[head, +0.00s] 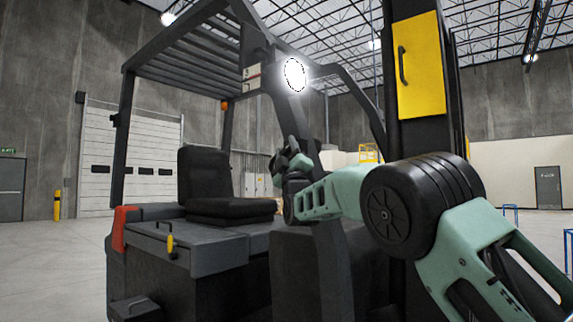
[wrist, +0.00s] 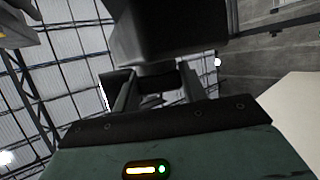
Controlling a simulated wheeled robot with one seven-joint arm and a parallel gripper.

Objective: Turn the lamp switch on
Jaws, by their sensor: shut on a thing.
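The round lamp (head: 294,74) glows white high on the forklift's front pillar in the head view. My gripper (wrist: 153,88) shows large in the wrist view, one finger on each side of a dark part (wrist: 150,86) under a dark, blocky body (wrist: 165,38). The fingers are shut on that part; I cannot tell for sure that it is the lamp switch. In the head view my wrist is beside the pillar, below the lamp, and the fingertips are too small and dark to make out. No switch is clearly seen there.
The dark forklift has a black seat (head: 205,180), an overhead guard (head: 195,60) and a yellow panel with a handle (head: 421,65) on the right. My arm crosses in front of its right side. Open floor (head: 55,250) lies at the left.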

